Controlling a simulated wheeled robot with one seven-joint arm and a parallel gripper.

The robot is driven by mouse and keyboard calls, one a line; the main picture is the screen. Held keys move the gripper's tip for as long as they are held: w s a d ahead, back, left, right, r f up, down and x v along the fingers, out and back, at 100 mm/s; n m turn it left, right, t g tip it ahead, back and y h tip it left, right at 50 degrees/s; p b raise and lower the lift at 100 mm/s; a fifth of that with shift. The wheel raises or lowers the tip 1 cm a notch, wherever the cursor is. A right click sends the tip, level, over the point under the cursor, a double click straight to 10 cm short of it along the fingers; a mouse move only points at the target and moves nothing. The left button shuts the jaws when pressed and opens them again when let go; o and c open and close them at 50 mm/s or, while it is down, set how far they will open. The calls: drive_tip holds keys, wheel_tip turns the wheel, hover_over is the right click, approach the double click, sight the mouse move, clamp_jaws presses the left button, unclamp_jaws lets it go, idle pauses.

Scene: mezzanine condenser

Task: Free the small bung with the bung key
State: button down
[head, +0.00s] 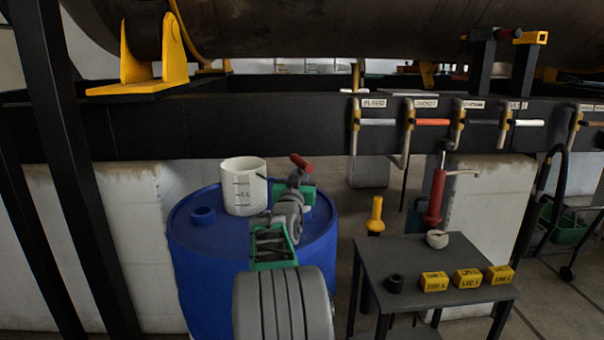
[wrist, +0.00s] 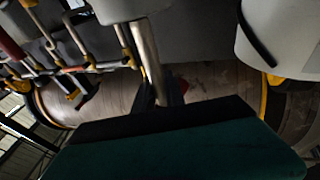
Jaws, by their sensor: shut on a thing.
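The blue drum (head: 200,265) stands in front of me. My gripper (head: 293,190) is over the right part of its top, shut on the bung key (head: 301,162), whose red handle shows above the jaws. In the wrist view a metal shaft (wrist: 147,55) shows beyond a dark green finger surface (wrist: 180,150). A small pale piece (head: 307,211), perhaps the small bung, shows on the drum top just right of my arm, partly hidden. I cannot tell whether the key touches it. A blue raised cap (head: 203,215) is at the drum top's left.
A white graduated jug (head: 243,188) stands on the drum, close left of my gripper; it also shows in the wrist view (wrist: 285,35). A grey table (head: 440,258) at right holds yellow blocks (head: 467,279), a black ring (head: 395,283) and a white cup (head: 437,239).

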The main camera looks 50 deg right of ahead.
sight(302, 160)
drive_tip(key=shift+f+b, duration=0.85)
drive_tip(key=shift+f, duration=0.1)
drive_tip(key=shift+r+t+p, duration=0.2)
drive_tip(key=shift+t+p, duration=0.1)
drive_tip(key=shift+r+p, duration=0.75)
drive_tip(key=shift+r, duration=1.75)
